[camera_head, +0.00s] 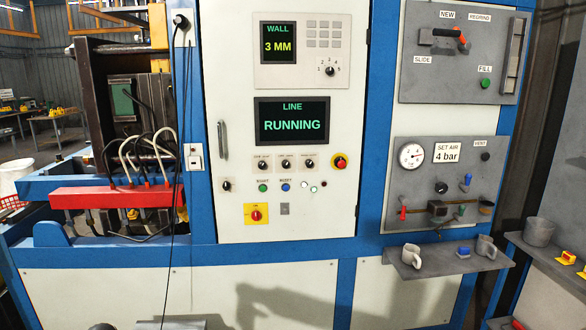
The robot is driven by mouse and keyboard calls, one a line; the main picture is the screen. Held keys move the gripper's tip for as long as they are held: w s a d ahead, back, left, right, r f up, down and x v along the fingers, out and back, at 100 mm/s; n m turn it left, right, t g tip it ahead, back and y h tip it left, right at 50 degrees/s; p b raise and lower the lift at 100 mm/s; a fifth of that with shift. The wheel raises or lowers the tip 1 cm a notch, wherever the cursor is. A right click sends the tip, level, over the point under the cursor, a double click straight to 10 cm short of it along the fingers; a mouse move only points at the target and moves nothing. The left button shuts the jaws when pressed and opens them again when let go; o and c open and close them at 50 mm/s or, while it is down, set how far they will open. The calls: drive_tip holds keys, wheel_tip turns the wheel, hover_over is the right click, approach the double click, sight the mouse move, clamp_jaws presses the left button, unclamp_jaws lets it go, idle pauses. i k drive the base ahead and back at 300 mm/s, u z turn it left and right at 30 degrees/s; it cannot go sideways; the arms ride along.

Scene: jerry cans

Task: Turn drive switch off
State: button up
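The white control cabinet (340,200) stands in the middle of the view. Its line display (291,121) reads "LINE RUNNING". Three small black selector knobs sit in a row below: left (263,165), middle (286,165), right (310,165). Their labels are too small to read. Another black knob (226,185) sits lower left. A red rotary switch on a yellow plate (256,215) is near the cabinet's bottom. I cannot tell from the labels which is the drive switch. My gripper is not in view.
A red mushroom button (340,161) sits right of the knobs. Green (263,188) and blue (286,187) buttons are below them. A grey shelf with mugs (430,270) juts out at right. A black cable (177,120) hangs at left, beside a red bar (110,196).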

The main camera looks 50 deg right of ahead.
sight(284, 164)
drive_tip(key=u, duration=0.1)
drive_tip(key=i, duration=0.9)
drive_tip(key=z, duration=0.05)
